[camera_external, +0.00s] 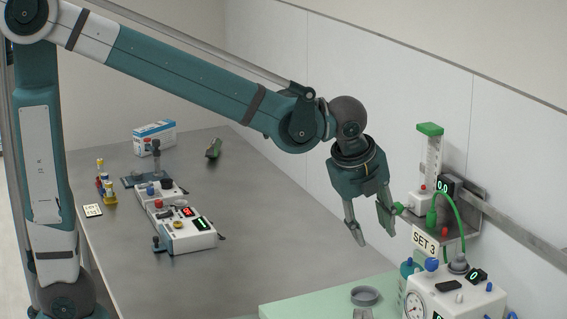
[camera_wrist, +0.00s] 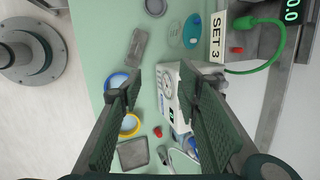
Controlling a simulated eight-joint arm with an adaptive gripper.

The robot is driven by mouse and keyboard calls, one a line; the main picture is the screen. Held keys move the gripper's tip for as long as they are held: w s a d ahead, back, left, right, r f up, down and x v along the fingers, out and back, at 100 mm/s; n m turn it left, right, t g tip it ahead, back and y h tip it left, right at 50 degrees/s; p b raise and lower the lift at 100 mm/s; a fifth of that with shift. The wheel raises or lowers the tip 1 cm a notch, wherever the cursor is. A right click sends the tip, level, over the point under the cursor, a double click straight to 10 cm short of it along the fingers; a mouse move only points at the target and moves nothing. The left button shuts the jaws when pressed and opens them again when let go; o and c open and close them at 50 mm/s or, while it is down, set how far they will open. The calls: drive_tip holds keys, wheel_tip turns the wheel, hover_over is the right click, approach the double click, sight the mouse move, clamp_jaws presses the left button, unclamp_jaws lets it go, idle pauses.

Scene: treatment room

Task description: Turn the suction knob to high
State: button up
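A white suction unit (camera_external: 473,303) with a round gauge (camera_external: 414,305) and green digital readouts sits at the lower right, cut off by the picture's edge. It also shows in the wrist view (camera_wrist: 172,77), between and beyond my fingers, partly hidden by the right one. A blue knob (camera_external: 432,265) shows at its top, but I cannot tell which control is the suction knob or its setting. My gripper (camera_external: 370,226) is open and empty, above and left of the unit, pointing down. In the wrist view my gripper (camera_wrist: 160,86) has its fingers wide apart, touching nothing.
A wall shelf (camera_external: 462,226) with a "SET 3" sign (camera_external: 424,240), a green-capped flowmeter (camera_external: 430,160) and a green tube (camera_external: 462,222) stands close right of my gripper. The green surface (camera_external: 300,292) below holds a grey ring (camera_external: 365,295). The grey table (camera_external: 280,220) carries other devices.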

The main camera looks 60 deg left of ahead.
sight(432, 260)
drive_tip(key=w+d+f+m+g+y+p, duration=0.1)
drive_tip(key=w+d+m+p, duration=0.5)
drive_tip(key=w, duration=0.5)
drive_tip(key=shift+w+d+m, duration=0.35)
drive_tip(key=shift+d+m, duration=0.5)
drive_tip(key=shift+m, duration=0.25)
drive_tip(key=shift+f, duration=0.2)
drive_tip(key=shift+p+x, duration=0.3)
drive_tip(key=shift+x, duration=3.45)
drive_tip(key=shift+a, duration=0.15)
drive_tip(key=c, duration=0.9)
